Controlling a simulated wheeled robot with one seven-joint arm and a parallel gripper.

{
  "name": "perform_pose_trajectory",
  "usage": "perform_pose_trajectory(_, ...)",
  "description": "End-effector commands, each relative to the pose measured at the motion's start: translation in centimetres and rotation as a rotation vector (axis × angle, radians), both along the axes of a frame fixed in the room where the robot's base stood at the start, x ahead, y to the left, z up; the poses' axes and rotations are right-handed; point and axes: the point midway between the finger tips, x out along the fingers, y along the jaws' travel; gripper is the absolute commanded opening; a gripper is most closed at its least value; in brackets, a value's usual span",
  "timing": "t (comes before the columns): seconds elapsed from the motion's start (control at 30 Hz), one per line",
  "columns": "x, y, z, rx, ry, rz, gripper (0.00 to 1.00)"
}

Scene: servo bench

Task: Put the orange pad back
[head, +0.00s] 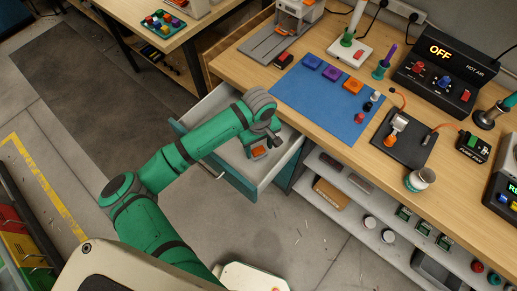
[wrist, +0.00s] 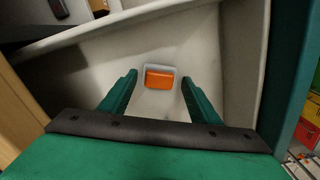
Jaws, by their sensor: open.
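An orange pad (wrist: 159,79) sits in a small pale grey holder on the floor of the open drawer; it also shows in the head view (head: 259,152). My gripper (wrist: 159,92) is open above the drawer floor, its two green fingers on either side of the pad in the wrist view. I see no contact with the pad. In the head view my gripper (head: 265,138) is partly hidden by my wrist.
The drawer's side wall (head: 283,165) stands close to my gripper. Small black, white and red parts lie near the orange piece on the mat.

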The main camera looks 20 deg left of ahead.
Motion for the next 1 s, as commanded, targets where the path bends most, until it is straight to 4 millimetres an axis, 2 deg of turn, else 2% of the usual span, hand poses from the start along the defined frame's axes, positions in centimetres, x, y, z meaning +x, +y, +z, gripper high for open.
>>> perform_pose_trajectory(0.3, 0.0, 0.1, 6.3, 0.002, -0.002, 0.000, 0.57)
perform_pose_trajectory(0.5, 0.0, 0.1, 9.3, 0.001, 0.000, 0.000, 0.57)
perform_pose_trajectory(0.7, -0.1, 0.2, 10.5, 0.001, 0.001, 0.003, 0.57)
perform_pose_trajectory(1.0, -0.1, 0.2, 10.6, 0.001, 0.001, 0.004, 0.57)
